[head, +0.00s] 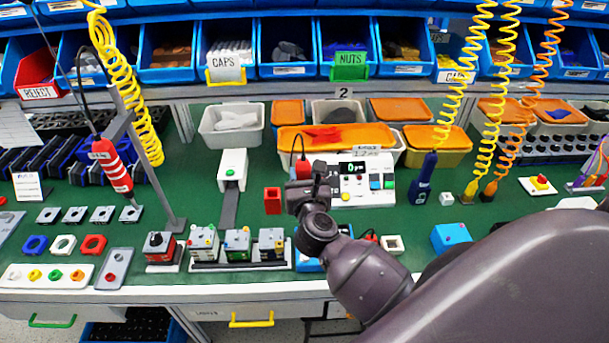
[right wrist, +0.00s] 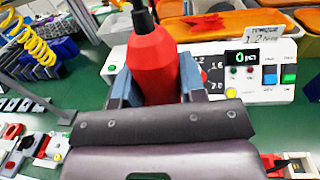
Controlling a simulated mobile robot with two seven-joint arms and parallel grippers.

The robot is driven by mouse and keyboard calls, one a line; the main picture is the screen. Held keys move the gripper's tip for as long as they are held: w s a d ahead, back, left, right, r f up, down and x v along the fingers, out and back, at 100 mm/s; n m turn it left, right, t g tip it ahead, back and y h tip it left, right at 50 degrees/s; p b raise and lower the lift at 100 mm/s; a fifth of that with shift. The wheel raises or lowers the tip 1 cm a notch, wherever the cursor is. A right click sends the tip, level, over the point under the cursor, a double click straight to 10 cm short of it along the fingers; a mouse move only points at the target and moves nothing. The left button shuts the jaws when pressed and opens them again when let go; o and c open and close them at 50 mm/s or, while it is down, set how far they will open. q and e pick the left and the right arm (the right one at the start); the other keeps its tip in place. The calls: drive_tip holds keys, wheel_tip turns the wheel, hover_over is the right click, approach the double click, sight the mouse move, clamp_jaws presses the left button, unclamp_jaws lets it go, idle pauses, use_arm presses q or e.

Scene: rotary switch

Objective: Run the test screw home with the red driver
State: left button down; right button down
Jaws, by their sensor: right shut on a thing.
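The red driver (right wrist: 155,68), with a black cable from its top, stands between the jaws of my right gripper (right wrist: 158,92) in the right wrist view. In the head view only its red top (head: 303,168) shows above my right gripper (head: 306,190), which is shut on it. The white torque tester (head: 360,183), with a dark display and coloured buttons, stands just behind and right of the gripper. It also shows in the right wrist view (right wrist: 216,85). The driver's tip and the test screw are hidden behind my gripper and arm. My left gripper is not in view.
A red-and-white driver (head: 112,166) hangs on a stand at the left. A red holder (head: 272,201) is left of my gripper. Switch assemblies (head: 238,245) line the front. Coiled hoses with tools (head: 423,180) hang at the right. Green bench shows bare between these.

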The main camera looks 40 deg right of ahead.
drive_tip(key=shift+f+b, duration=0.55)
drive_tip(key=shift+f, duration=0.05)
wheel_tip(320, 180, down, 3)
drive_tip(key=b, duration=0.3)
drive_tip(key=shift+f, duration=0.2)
drive_tip(key=c, duration=1.2)
unclamp_jaws()
clamp_jaws()
